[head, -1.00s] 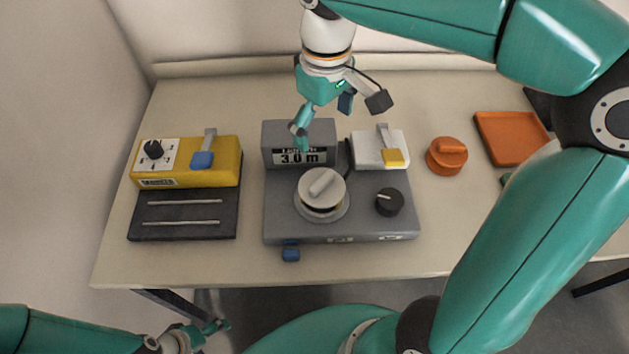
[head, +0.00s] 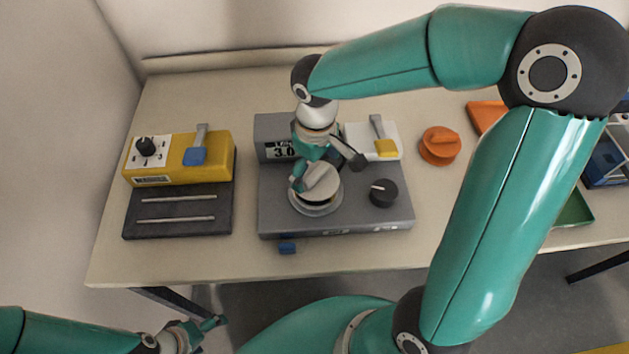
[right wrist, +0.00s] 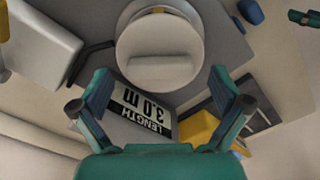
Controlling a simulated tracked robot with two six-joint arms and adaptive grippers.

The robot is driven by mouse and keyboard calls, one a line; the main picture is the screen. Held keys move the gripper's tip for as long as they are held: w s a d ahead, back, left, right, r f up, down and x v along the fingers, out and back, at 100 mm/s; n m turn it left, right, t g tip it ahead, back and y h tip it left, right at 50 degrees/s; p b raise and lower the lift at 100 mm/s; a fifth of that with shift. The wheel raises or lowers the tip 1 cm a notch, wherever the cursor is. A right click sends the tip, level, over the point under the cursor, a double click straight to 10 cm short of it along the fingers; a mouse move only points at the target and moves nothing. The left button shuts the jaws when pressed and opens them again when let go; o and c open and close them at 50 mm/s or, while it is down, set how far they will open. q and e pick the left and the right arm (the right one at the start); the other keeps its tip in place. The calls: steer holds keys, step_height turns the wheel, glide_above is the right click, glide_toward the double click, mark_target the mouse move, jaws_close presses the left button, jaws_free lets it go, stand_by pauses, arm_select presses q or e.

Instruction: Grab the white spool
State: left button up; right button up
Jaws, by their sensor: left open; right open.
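The white spool (head: 318,184) sits on its round base on top of the grey machine (head: 370,220), with a raised grip bar across its top. In the right wrist view the spool (right wrist: 160,45) is just beyond the fingertips, its bar crosswise. My right gripper (head: 316,176) is open above the back of the spool, with one finger at its left rear side; whether it touches cannot be told. The right wrist view shows its two fingers (right wrist: 158,88) spread with nothing between them. My left gripper (head: 212,330) is open and empty, low in front of the table at the left.
A black knob (head: 383,193) is right of the spool. A length display (right wrist: 143,108) reading 3.0 m stands behind it.

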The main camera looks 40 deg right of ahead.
steer(key=shift+f, duration=0.55)
steer(key=shift+w, duration=0.1)
steer(key=c, duration=1.4)
steer(key=shift+r, duration=0.2)
